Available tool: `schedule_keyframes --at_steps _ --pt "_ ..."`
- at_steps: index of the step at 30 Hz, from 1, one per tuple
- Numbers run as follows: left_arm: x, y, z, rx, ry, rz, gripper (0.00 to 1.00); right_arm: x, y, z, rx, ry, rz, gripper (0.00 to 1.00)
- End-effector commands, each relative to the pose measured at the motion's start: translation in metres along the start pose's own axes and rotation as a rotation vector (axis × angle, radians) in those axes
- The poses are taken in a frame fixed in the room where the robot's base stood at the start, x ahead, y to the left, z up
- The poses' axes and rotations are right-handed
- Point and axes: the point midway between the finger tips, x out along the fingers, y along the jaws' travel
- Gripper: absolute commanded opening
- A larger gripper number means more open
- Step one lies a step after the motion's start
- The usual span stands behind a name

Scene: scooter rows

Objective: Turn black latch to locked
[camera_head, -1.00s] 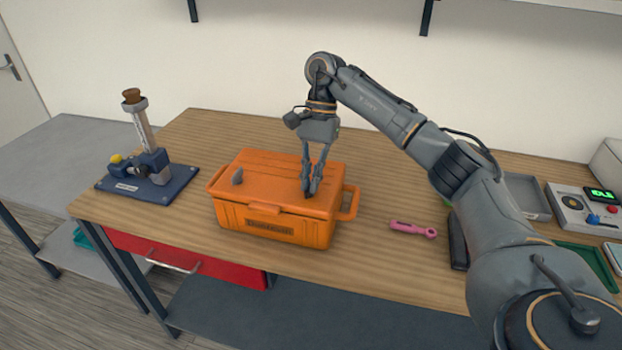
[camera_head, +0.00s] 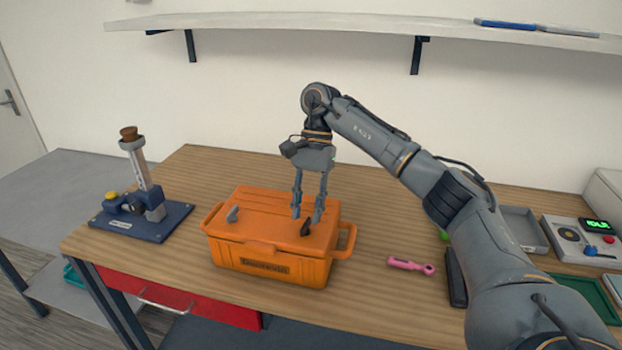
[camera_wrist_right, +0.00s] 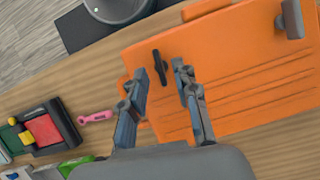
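The black latch (camera_head: 306,228) stands on the right part of the orange case's lid (camera_head: 268,208). Its bar runs roughly front to back, much like the grey latch (camera_head: 232,214) on the lid's left part. My right gripper (camera_head: 307,213) points down just above the black latch, fingers spread and empty. In the right wrist view the black latch (camera_wrist_right: 160,67) shows between the open fingertips (camera_wrist_right: 159,77), with clear space to both fingers. The grey latch (camera_wrist_right: 291,20) is at that view's upper right. My left gripper is not in view.
A pink tool (camera_head: 411,265) lies right of the case. A blue-based stand (camera_head: 142,221) with a tilted tube is at the left. A grey tray (camera_head: 522,229) and a control box (camera_head: 578,238) are at the right. Bare wood surrounds the case.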

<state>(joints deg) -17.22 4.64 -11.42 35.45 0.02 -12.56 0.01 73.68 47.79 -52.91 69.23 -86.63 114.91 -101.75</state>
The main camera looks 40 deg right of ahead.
Motion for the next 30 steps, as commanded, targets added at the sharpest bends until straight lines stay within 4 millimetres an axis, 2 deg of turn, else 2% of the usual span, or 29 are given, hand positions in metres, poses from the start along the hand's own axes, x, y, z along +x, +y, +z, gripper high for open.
schedule_keyframes --at_steps 1,15,21,30 --pt "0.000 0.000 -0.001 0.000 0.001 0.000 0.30 -0.011 0.000 0.000 0.003 0.004 -0.004 0.30" --pt "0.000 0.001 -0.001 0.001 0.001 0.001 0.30 -0.081 0.000 0.000 0.003 0.005 -0.003 0.30" --pt "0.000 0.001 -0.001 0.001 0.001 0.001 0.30 -0.096 -0.001 0.000 0.000 0.002 0.000 0.30" --pt "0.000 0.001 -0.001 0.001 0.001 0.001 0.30 -0.102 0.000 0.000 0.000 0.001 0.000 0.30"
